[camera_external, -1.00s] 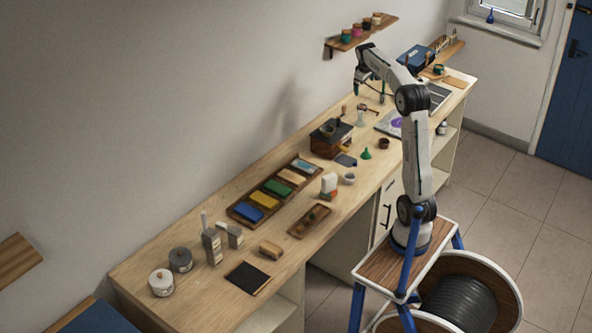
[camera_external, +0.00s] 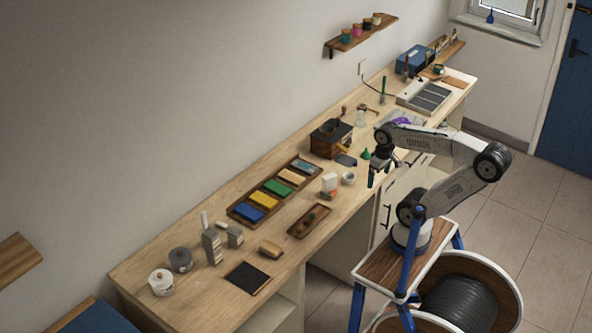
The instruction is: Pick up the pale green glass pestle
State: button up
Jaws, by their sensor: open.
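A small pale upright piece (camera_external: 361,117) stands towards the back of the wooden bench, near the wall. It looks like the pale green glass pestle, but it is too small to be sure. My gripper (camera_external: 371,181) is open and points down near the bench's front edge, in front of that piece and well apart from it. In the picture it shows just right of a small white cup (camera_external: 349,179) and below a green funnel (camera_external: 366,154). I see nothing between its fingers.
A wooden grinder box (camera_external: 328,141) stands left of the funnel. A tray of coloured blocks (camera_external: 238,211) and a small wooden tray (camera_external: 297,232) lie further left. A dark green upright item (camera_external: 383,88) stands near the wall. The bench's front edge is close to my arm.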

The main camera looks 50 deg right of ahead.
jog(key=shift+s+a+r+n+t, duration=0.2)
jog(key=shift+a+r+n+t, duration=0.1)
jog(key=shift+a+r, duration=0.2)
jog(key=c, duration=1.1)
jog(key=shift+o, duration=0.2)
